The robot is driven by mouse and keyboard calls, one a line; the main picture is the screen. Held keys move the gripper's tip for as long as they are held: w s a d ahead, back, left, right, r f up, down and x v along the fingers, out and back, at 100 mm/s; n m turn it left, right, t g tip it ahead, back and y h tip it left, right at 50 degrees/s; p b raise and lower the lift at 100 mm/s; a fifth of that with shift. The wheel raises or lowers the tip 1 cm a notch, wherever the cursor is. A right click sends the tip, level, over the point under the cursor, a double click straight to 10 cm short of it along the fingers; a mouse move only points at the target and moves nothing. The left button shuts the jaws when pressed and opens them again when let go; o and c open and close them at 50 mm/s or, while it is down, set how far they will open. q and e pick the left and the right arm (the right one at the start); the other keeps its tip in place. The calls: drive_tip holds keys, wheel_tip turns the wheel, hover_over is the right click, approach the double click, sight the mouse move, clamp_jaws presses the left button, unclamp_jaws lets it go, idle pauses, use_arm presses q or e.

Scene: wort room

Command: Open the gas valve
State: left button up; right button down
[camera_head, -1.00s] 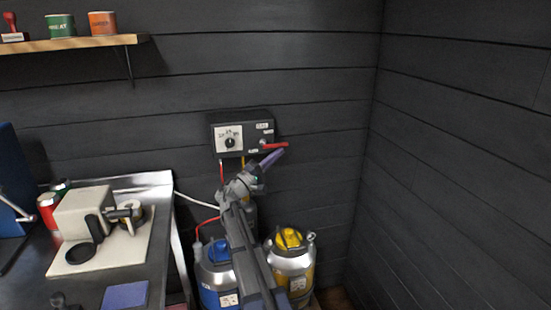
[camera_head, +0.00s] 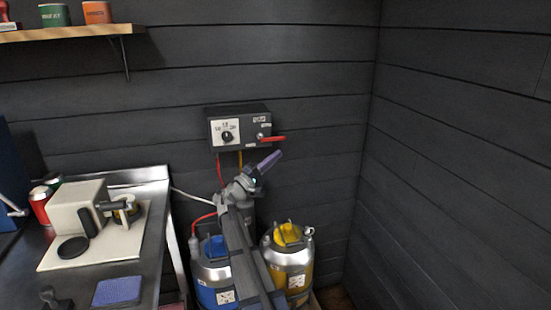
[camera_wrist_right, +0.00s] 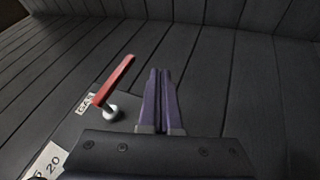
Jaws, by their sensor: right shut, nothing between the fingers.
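The gas valve is a red lever (camera_head: 272,138) on the front of a dark control box (camera_head: 240,126) on the back wall. The lever points to the right, nearly level. My right gripper (camera_head: 277,155), with purple fingers, is shut and empty just below the lever, apart from it in the head view. In the right wrist view the shut fingers (camera_wrist_right: 160,75) are beside the red lever (camera_wrist_right: 115,80), to its right, with a gap between. The lever's pale pivot and part of a "GAS" label show there. My left gripper is not in view.
A blue-topped keg (camera_head: 212,270) and a yellow-topped keg (camera_head: 288,262) stand below the box, with hoses running up. A metal counter (camera_head: 140,180) with a pale machine (camera_head: 78,210) is at left. A shelf (camera_head: 70,34) holds tins. The right wall is bare.

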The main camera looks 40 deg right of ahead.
use_arm(q)
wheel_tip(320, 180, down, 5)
drive_tip(key=b, duration=0.4)
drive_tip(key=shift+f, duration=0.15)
use_arm(e)
drive_tip(key=f+v, duration=0.1)
drive_tip(key=v, duration=0.9)
drive_tip(key=shift+d+f, duration=0.15)
